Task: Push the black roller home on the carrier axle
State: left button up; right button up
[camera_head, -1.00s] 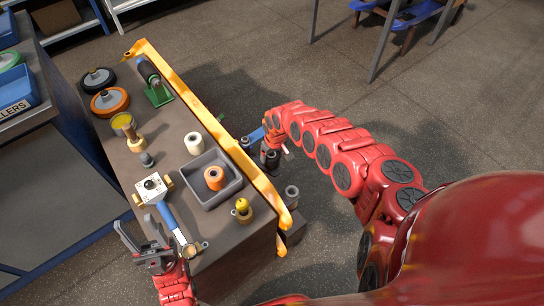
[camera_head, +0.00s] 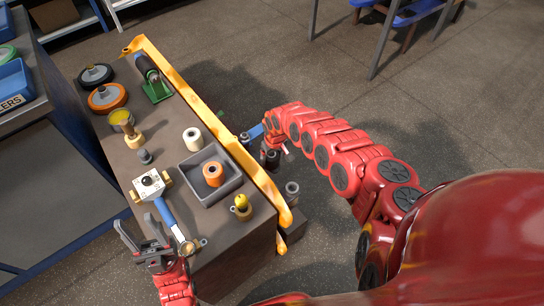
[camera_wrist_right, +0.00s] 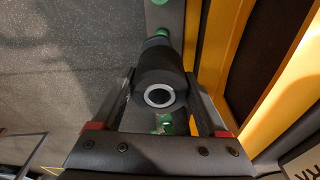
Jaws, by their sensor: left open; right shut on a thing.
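The black roller (camera_wrist_right: 157,72) is between the jaws of my right gripper (camera_wrist_right: 160,108) in the right wrist view. A pale ring with a dark centre shows on its near end. In the head view my right gripper (camera_head: 268,150) is low beyond the bench's right edge, with the dark roller (camera_head: 272,159) just below it. The carrier axle cannot be made out clearly, and I cannot tell how far the roller sits on it. My left gripper (camera_head: 146,246) is open and empty near the bench's front left corner.
A yellow rail (camera_head: 215,120) runs along the bench's right edge. A grey tray (camera_head: 232,184) holds an orange roller (camera_head: 213,174). A blue-handled tool (camera_head: 166,213) lies near my left gripper. A grey cylinder (camera_head: 292,189) stands past the rail.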

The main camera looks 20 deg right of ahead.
jog(key=shift+f+b, duration=0.45)
jog(key=shift+f, duration=0.25)
jog(key=o, duration=1.6)
jog(key=shift+r, duration=0.1)
